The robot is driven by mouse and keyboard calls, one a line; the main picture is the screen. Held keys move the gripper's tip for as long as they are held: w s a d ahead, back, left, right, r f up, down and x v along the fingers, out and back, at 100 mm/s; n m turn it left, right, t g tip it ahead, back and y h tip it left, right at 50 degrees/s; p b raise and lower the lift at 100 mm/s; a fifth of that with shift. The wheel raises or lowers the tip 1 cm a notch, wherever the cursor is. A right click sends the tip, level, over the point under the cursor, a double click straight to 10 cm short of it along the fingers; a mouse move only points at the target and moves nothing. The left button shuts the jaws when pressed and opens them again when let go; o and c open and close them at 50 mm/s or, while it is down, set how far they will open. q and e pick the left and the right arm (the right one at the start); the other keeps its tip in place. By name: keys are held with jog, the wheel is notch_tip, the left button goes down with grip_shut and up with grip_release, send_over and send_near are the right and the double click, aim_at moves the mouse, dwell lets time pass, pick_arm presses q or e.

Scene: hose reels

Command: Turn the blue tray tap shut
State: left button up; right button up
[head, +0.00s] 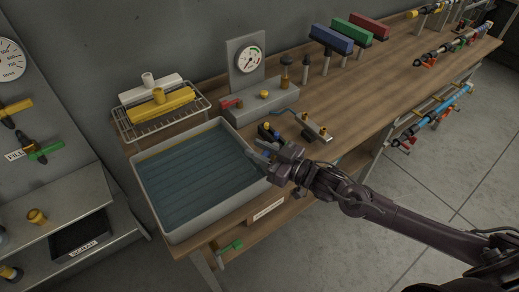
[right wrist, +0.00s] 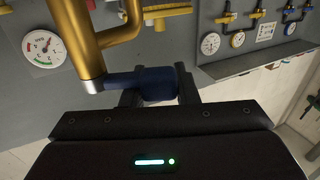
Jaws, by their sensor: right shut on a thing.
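The blue tap handle (right wrist: 158,84) shows in the right wrist view as a thick dark blue grip on a thin stem. The stem runs left to a brass pipe (right wrist: 88,45). My right gripper (right wrist: 160,92) is shut on the blue handle, with one finger on each side of it. In the head view my right gripper (head: 260,155) is at the right rim of the grey water tray (head: 170,233), and I cannot make out the handle there. The tray holds water with a ribbed bottom. My left gripper is not in view.
A wire rack (head: 168,122) with a yellow block stands behind the tray. A gauge stand (head: 246,62) is at the back. Small fittings (head: 315,127) lie on the bench right of the tray. A green-handled tap (head: 230,246) is below the tray front. The bench middle is clear.

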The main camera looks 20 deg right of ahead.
jog(key=shift+w+a+r+m+t+h+p, duration=0.1)
jog(key=shift+w+a+m+t+h+p, duration=0.05)
jog(key=shift+m+t+h+p, duration=0.3)
jog(key=shift+c, duration=0.4)
jog(key=shift+w+m+t+h, duration=0.2)
jog(key=shift+m+t+h, duration=0.05)
jog(key=shift+m+h, duration=0.25)
jog(key=shift+o, duration=0.2)
jog(key=shift+w+m+t+h, duration=0.35)
jog(key=shift+m+t+h, duration=0.25)
jog(key=shift+h, duration=0.45)
jog(key=shift+w+m+t+h, duration=0.35)
jog(key=shift+m+h, duration=0.3)
jog(key=shift+h, duration=0.35)
jog(key=shift+c, duration=0.2)
jog(key=o, duration=1)
jog(key=shift+s, duration=0.15)
